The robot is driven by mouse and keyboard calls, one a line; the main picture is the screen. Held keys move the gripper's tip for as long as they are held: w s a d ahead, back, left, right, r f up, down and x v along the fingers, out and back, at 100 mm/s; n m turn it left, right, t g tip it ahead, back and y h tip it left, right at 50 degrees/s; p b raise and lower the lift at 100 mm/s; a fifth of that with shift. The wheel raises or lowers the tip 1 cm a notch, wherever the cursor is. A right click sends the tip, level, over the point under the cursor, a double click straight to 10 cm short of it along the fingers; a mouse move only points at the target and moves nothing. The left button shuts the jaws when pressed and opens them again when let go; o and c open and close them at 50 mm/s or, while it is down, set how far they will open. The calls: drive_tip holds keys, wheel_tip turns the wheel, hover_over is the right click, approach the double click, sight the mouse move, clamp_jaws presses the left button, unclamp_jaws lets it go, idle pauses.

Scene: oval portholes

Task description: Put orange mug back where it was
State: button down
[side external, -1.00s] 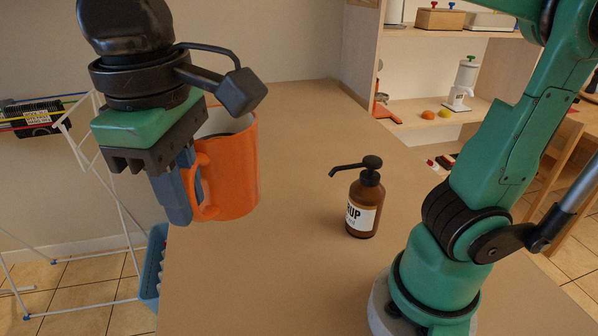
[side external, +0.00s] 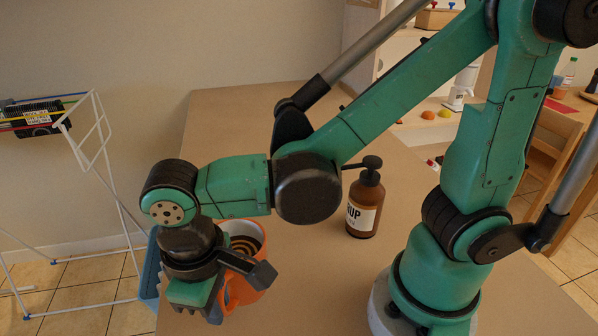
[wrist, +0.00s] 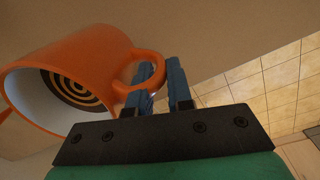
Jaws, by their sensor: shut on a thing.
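The orange mug (side external: 252,294) is low at the near left end of the table, partly behind my wrist in the side view. I cannot tell whether its base touches the table. It looks upright there, and dark and tan rings show inside it. In the wrist view the mug (wrist: 95,52) is on the left with its mouth toward the camera. My gripper (wrist: 165,82) is shut on the mug's handle, the blue fingers on either side of it. In the side view my gripper (side external: 214,314) points down left of the mug, its fingers mostly hidden.
A brown syrup pump bottle (side external: 364,207) stands on the wooden table (side external: 330,290) to the right of the mug, under my arm. A blue basket (side external: 152,268) and a white drying rack (side external: 100,150) are off the table's left edge. The table between mug and bottle is clear.

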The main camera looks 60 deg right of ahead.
drive_tip(key=shift+f, duration=1.85)
drive_tip(key=shift+f, duration=0.15)
drive_tip(key=c, duration=0.8)
unclamp_jaws()
